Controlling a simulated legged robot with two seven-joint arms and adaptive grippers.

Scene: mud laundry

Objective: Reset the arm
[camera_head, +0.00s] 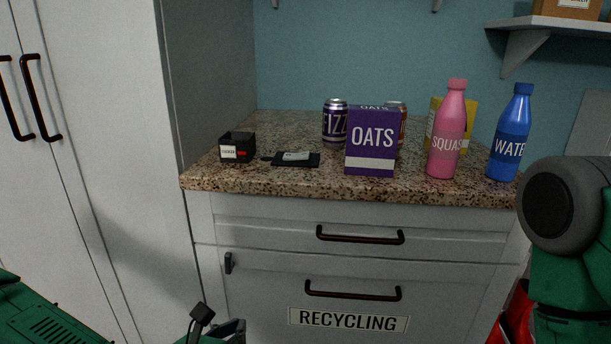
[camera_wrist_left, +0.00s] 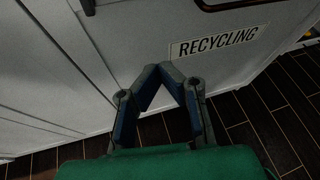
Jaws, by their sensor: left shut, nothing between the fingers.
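My left gripper (camera_head: 218,328) shows only in part at the bottom edge of the head view, low in front of the white cabinet. In the left wrist view its two dark fingers (camera_wrist_left: 158,70) meet at the tips, shut with nothing between them. They are below and left of the RECYCLING label (camera_wrist_left: 219,42), above the dark floor. Part of my green and grey right arm shows at the right edge of the head view; its gripper is out of frame.
The granite counter (camera_head: 290,184) holds a black box (camera_head: 237,148), a black tray (camera_head: 312,160), a purple FIZZ can (camera_head: 335,122), an OATS box (camera_head: 371,142), a pink bottle (camera_head: 446,140) and a blue bottle (camera_head: 511,140). Drawer handles (camera_head: 360,236) stick out below. A tall cabinet (camera_head: 100,130) stands left.

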